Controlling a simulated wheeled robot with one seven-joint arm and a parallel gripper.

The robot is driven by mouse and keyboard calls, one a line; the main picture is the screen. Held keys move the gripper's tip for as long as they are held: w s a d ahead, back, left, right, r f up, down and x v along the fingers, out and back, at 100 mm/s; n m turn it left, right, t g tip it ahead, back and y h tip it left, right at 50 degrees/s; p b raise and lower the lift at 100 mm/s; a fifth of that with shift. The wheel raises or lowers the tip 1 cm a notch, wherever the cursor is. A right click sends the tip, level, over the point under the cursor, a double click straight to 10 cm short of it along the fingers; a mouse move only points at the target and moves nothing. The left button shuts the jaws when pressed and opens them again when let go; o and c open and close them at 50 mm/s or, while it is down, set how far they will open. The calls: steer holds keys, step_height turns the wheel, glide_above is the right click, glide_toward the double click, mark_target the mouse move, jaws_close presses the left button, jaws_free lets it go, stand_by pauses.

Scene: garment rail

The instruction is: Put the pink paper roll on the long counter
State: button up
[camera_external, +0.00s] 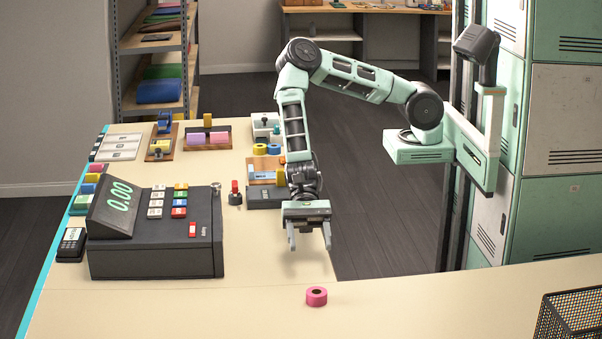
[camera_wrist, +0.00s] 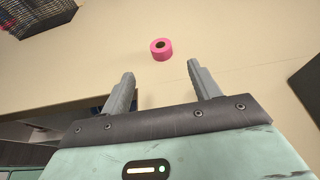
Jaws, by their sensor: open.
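The pink paper roll (camera_external: 316,296) stands on the cream counter (camera_external: 440,300), on the long stretch across the front of the external view. Its dark centre hole faces up. In the wrist view the pink roll (camera_wrist: 161,49) lies beyond the fingertips, between their lines. My gripper (camera_external: 309,240) is open and empty, above the counter near its inner corner, behind the roll and apart from it. Its two spread fingers (camera_wrist: 160,75) also show in the wrist view with nothing between them.
A dark cash register (camera_external: 155,245) stands to the left on the counter. A black wire basket (camera_external: 575,318) is at the front right, and mint lockers (camera_external: 560,120) rise behind. Small stationery trays (camera_external: 207,137) stand at the back left. Counter around the roll is clear.

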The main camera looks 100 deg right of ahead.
steer(key=shift+d+r, duration=0.15)
steer(key=shift+d, duration=0.2)
steer(key=s+d+r+n+g+h, duration=0.2)
steer(key=s+d+r+n+h, duration=0.15)
steer(key=s+n, duration=0.45)
steer(key=s+d+r+n+g+h, duration=0.25)
steer(key=s+d+n, duration=0.25)
steer(key=s+n, duration=0.3)
steer(key=s+d+r+n+t+h, duration=0.2)
steer(key=d+n, duration=0.3)
steer(key=d, duration=0.4)
steer(key=s+d+r+n+t+h, duration=0.2)
steer(key=s+d+n+h, duration=0.1)
steer(key=d, duration=0.7)
steer(key=shift+r+n+h, duration=0.15)
steer(key=shift+n+h, duration=0.75)
steer(key=shift+h, duration=0.2)
